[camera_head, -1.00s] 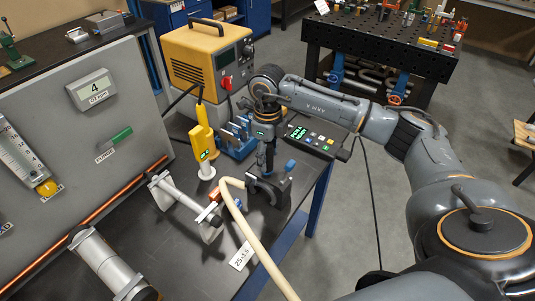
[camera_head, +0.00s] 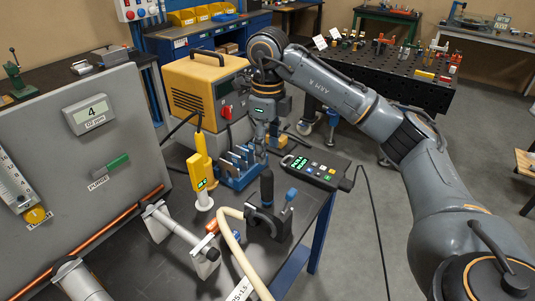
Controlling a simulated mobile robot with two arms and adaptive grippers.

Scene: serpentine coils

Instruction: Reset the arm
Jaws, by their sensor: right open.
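My right arm comes in from the right. Its right gripper (camera_head: 266,146) points down with open jaws. It hangs beyond the black-handled clamp (camera_head: 268,188) and close to the blue tool rack (camera_head: 238,172). I see nothing between its fingers, though they are small and partly against dark metal. The clamp stands upright on the dark bench, apart from the gripper. My left gripper is not in view.
A yellow power unit (camera_head: 203,88) stands behind the gripper. A button pendant (camera_head: 314,171) lies to its right, with a cable. A yellow handheld meter (camera_head: 201,172) stands left. A beige hose (camera_head: 240,258) crosses the bench front. Floor is open beyond the bench's right edge.

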